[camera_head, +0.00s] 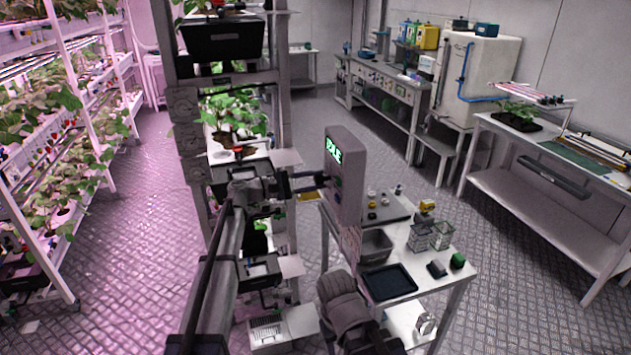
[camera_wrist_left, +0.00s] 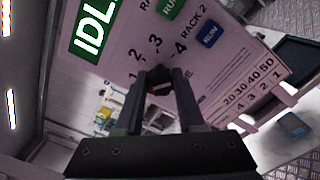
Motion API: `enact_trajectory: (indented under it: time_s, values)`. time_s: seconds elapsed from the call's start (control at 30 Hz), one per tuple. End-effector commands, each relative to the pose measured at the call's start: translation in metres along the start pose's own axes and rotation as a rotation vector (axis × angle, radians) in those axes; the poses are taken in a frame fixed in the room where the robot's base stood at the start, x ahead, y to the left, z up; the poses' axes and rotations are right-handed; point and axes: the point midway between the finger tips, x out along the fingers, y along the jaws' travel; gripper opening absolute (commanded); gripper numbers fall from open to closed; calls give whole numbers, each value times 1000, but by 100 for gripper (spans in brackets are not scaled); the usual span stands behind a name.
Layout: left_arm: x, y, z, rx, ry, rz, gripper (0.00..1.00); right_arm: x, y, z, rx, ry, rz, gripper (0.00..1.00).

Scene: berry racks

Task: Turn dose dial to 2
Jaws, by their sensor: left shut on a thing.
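The dose dial (camera_wrist_left: 160,88) is a small dark knob with a reddish spot, on the face of a pale control panel (camera_wrist_left: 222,75). In the left wrist view my left gripper (camera_wrist_left: 160,76) has its two fingers on either side of the dial, shut on it. The numbers 2, 3 and 4 are printed around the dial; its pointer is hidden, so I cannot tell its setting. In the head view the panel stands upright as a grey box (camera_head: 345,150) with a green IDLE display (camera_head: 333,150). My left gripper (camera_head: 322,180) reaches its left-facing side.
Green (camera_wrist_left: 170,7) and blue (camera_wrist_left: 208,34) RUN buttons sit above the dial. A table (camera_head: 425,265) beside the panel holds a black tray (camera_head: 389,283), a grey bin (camera_head: 375,246) and clear boxes. A plant rack (camera_head: 187,130) stands close left of the panel.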

Motion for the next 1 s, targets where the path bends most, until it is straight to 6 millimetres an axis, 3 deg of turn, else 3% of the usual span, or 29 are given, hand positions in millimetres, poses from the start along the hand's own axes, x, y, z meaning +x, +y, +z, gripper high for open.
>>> enact_trajectory:
  time_s: [0.6, 1.0]
  values:
    - [0, -1, 0, 569, 0, -2, 0, 1, 0, 0, 0, 0, 0, 50]
    - [0, -2, 0, 806, 0, -3, 0, 1, 0, 0, 0, 0, 0, 50]
